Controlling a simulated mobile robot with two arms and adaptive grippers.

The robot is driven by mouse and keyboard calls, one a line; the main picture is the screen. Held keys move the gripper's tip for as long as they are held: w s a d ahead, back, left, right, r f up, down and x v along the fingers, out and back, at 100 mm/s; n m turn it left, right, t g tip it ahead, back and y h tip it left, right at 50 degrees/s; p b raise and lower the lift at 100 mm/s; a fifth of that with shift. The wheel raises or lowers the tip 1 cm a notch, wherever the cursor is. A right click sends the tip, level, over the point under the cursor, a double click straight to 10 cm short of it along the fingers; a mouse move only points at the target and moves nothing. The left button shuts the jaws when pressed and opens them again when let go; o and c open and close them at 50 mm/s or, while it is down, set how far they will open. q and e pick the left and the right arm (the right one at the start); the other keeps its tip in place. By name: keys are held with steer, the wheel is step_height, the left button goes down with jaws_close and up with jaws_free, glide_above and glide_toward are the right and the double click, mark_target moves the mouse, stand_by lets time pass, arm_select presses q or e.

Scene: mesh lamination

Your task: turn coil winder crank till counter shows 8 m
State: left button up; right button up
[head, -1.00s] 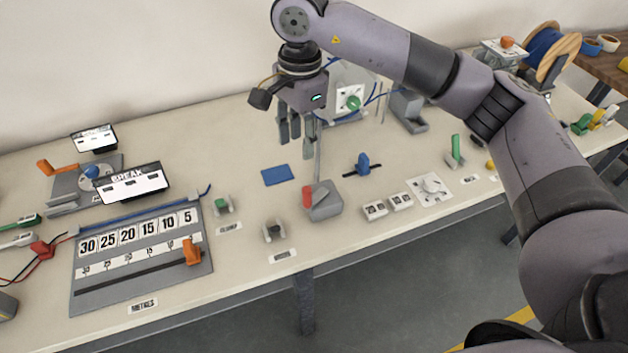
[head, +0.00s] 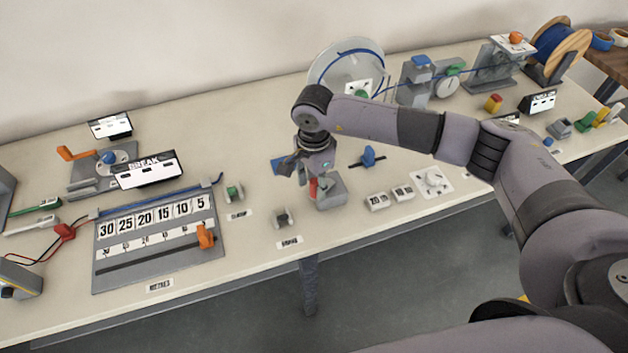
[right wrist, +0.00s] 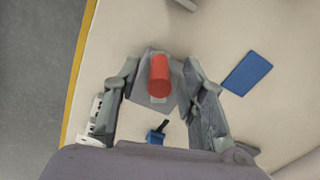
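A clear upright disc (head: 325,68) wound with blue cable, which looks like the coil winder, stands at the back. A green knob (head: 361,95) shows at its lower front, partly behind my right arm. A round white dial (head: 448,86) stands right of it; I cannot read a metre count. My right gripper (head: 308,188) points down over a grey block with a red handle (head: 314,187). In the right wrist view the open fingers (right wrist: 160,72) stand either side of this red handle (right wrist: 159,76), with gaps visible. My left gripper is not in view.
A grey board with metre numbers (head: 150,270) and an orange slider (head: 205,236) lies at the left. A blue-handled part (head: 368,157) and a blue pad (right wrist: 247,73) are near the gripper. A wooden spool (head: 574,50) stands at the far right.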

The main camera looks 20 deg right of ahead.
steer(key=shift+f, duration=0.65)
steer(key=shift+c, duration=0.6)
jaws_close()
